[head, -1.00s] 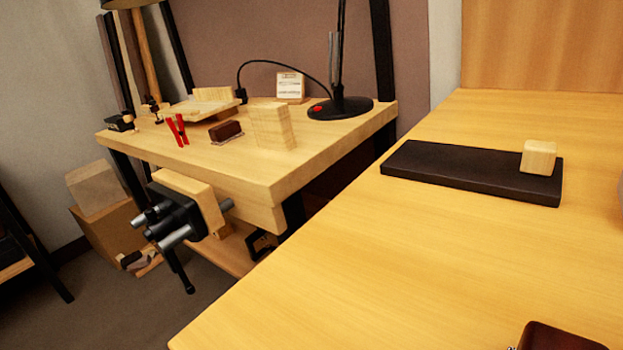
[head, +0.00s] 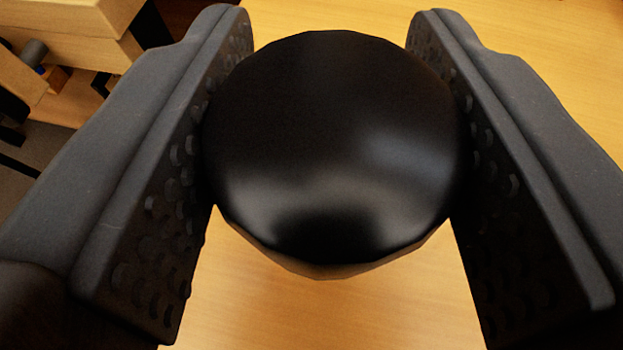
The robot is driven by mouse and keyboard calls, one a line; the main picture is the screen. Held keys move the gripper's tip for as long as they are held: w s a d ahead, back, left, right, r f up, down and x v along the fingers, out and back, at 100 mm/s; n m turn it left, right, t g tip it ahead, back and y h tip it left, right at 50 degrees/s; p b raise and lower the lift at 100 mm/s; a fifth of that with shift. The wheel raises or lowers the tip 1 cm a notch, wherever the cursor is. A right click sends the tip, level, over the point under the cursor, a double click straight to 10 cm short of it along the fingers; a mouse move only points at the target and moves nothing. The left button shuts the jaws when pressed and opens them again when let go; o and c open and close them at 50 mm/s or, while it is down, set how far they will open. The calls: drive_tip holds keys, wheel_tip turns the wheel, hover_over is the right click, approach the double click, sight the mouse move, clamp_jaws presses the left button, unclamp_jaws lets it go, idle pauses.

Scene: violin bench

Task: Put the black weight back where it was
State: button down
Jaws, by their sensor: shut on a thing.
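The black weight (head: 325,150) is a round, dark, glossy piece that fills the middle of the head view. My gripper (head: 330,140) is shut on it, with one dark, dimpled finger pressed to its left side and the other to its right side. Wood surface shows around the weight, in front of and behind it. I cannot tell how far its underside is from the wood. Much of the surface behind the weight and the fingers is hidden.
A light wooden bench top (head: 265,310) lies below and behind the weight, and its visible parts are bare. At the upper left is part of another workbench (head: 75,30) with its vise, beyond a gap showing dark floor.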

sight(337, 169)
drive_tip(key=shift+d+f, duration=0.2)
drive_tip(key=shift+f, duration=0.35)
drive_tip(key=shift+f+b, duration=0.5)
drive_tip(key=shift+f, duration=1.15)
drive_tip(key=shift+f, duration=0.1)
drive_tip(key=c, duration=0.9)
unclamp_jaws()
drive_tip(key=p+v, duration=0.1)
drive_tip(key=v, duration=1)
drive_tip(key=shift+s, duration=0.45)
drive_tip(key=shift+a+r, duration=0.1)
drive_tip(key=shift+r, duration=0.15)
